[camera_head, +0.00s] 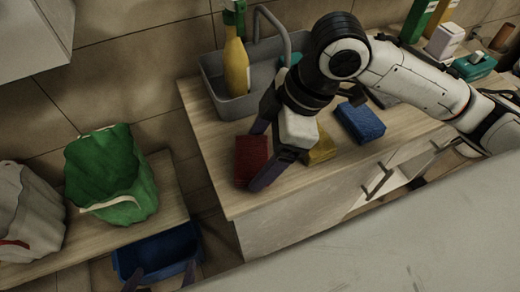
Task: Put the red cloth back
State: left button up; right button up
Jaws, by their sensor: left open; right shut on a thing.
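The red cloth (250,158) is a folded dark red block at the front left of the wooden counter. My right gripper (262,154) reaches in from the right with its two dark fingers on either side of the cloth, shut on it. Whether the cloth is lifted or rests on the counter I cannot tell. A yellow cloth (321,147), partly hidden by my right gripper, and a blue cloth (361,122) lie to the right. My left gripper (161,278) shows only its fingertips at the bottom edge, apart and empty, in front of a blue basin.
The blue basin (150,252) stands low at the left. A green bag-like bin (110,175) and a white one (28,210) stand on a lower wooden surface. A grey sink (212,80) holds a yellow bottle (236,68). Boxes (445,40) stand at the back right.

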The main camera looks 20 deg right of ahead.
jog(key=o, duration=1)
jog(key=shift+f, duration=0.1)
jog(key=p+v, duration=0.2)
jog(key=v, duration=1)
jog(key=shift+r, duration=0.25)
jog(key=shift+a, duration=0.1)
